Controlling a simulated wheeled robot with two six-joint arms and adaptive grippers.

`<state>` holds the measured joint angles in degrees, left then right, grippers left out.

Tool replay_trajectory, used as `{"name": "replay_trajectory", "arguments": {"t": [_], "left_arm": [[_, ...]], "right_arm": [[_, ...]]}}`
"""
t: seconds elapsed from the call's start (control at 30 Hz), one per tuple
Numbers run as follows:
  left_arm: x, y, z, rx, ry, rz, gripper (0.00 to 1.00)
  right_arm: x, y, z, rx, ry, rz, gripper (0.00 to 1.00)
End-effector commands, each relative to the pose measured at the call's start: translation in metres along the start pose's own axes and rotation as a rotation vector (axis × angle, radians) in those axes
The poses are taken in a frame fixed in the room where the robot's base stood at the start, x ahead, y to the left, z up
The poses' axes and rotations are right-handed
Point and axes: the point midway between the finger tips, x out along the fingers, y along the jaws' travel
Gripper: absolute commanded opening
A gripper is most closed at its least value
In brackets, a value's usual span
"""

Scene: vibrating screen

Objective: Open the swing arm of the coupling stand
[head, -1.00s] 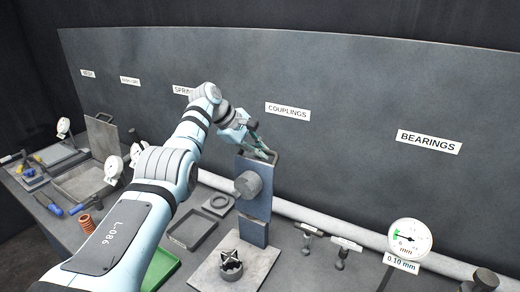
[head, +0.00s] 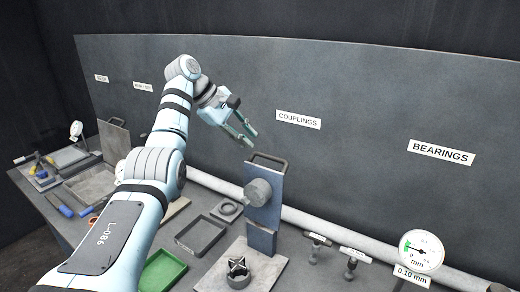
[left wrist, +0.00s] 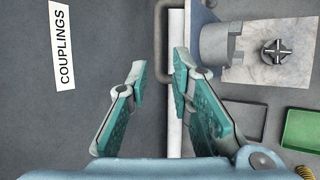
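The coupling stand (head: 263,238) is a blue-grey post on a pale base plate (head: 212,285). Its upper blue-grey panel, likely the swing arm (head: 266,190), stands upright, with a grey cylinder (head: 257,192) on its face and a dark loop handle (head: 285,160) on top. A cross-shaped piece in a ring (head: 238,272) sits on the plate below. My left gripper (head: 250,137) is open and empty, above and left of the handle and apart from it. In the left wrist view the cylinder (left wrist: 213,45) and handle (left wrist: 160,35) lie beyond the open fingers. My right gripper is not seen.
A dark tray (head: 201,252) and green tray (head: 152,284) lie left of the stand. Hammer-like tools (head: 316,247) and a dial gauge (head: 421,250) stand to the right. A pale pipe (head: 300,218) runs behind, below the back panel (head: 400,100).

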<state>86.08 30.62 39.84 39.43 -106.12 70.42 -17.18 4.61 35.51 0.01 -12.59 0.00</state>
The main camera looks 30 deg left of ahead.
Motion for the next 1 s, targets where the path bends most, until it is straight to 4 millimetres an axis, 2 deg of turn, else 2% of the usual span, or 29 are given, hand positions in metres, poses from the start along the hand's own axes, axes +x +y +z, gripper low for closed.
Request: {"name": "replay_trajectory", "arguments": {"t": [0.1,0.3,0.37,0.43,0.47,0.53,0.57,0.6,0.67,0.7,0.73,0.77,0.8,0.83,0.87,0.9,1.0], "left_arm": [[-0.011,0.000,0.000,0.000,0.000,0.000,0.21],[-0.012,0.000,0.000,0.000,-0.001,-0.001,0.21],[-0.012,-0.001,-0.001,-0.001,0.001,-0.001,0.14],[-0.008,-0.004,-0.013,-0.016,0.037,0.003,0.03],[-0.005,-0.009,-0.025,-0.031,0.075,0.006,0.00],[0.003,-0.028,-0.075,-0.079,0.236,0.022,0.00],[0.005,-0.041,-0.106,-0.099,0.343,0.033,0.00],[0.000,-0.062,-0.152,-0.113,0.526,0.053,0.00],[-0.026,-0.094,-0.214,-0.067,0.839,0.096,0.00],[-0.052,-0.107,-0.239,0.025,1.048,0.132,0.00],[-0.071,-0.112,-0.246,0.128,1.189,0.164,0.00],[-0.087,-0.111,-0.242,0.258,1.307,0.202,0.00],[-0.099,-0.104,-0.222,0.461,1.420,0.256,0.00],[-0.100,-0.098,-0.198,0.627,1.469,0.302,0.00],[-0.093,-0.092,-0.169,0.794,1.486,0.349,0.00],[-0.078,-0.090,-0.126,1.006,1.468,0.412,0.00],[-0.034,-0.105,-0.032,1.390,1.324,0.541,0.00]], "right_arm": [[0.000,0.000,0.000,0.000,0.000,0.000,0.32],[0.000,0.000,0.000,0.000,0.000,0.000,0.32],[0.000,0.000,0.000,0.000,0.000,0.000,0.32],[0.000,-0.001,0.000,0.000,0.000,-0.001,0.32],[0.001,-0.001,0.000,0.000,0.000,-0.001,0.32],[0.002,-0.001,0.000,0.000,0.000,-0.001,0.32],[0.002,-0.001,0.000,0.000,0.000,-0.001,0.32],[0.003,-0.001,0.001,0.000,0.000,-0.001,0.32],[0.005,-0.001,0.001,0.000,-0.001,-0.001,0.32],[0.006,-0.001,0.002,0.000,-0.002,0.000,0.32],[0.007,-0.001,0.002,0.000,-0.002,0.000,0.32],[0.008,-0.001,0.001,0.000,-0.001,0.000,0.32],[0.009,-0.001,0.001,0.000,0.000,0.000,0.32],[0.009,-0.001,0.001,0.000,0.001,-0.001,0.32],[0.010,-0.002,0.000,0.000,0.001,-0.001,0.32],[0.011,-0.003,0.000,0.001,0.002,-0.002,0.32],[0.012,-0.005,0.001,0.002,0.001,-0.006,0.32]]}}
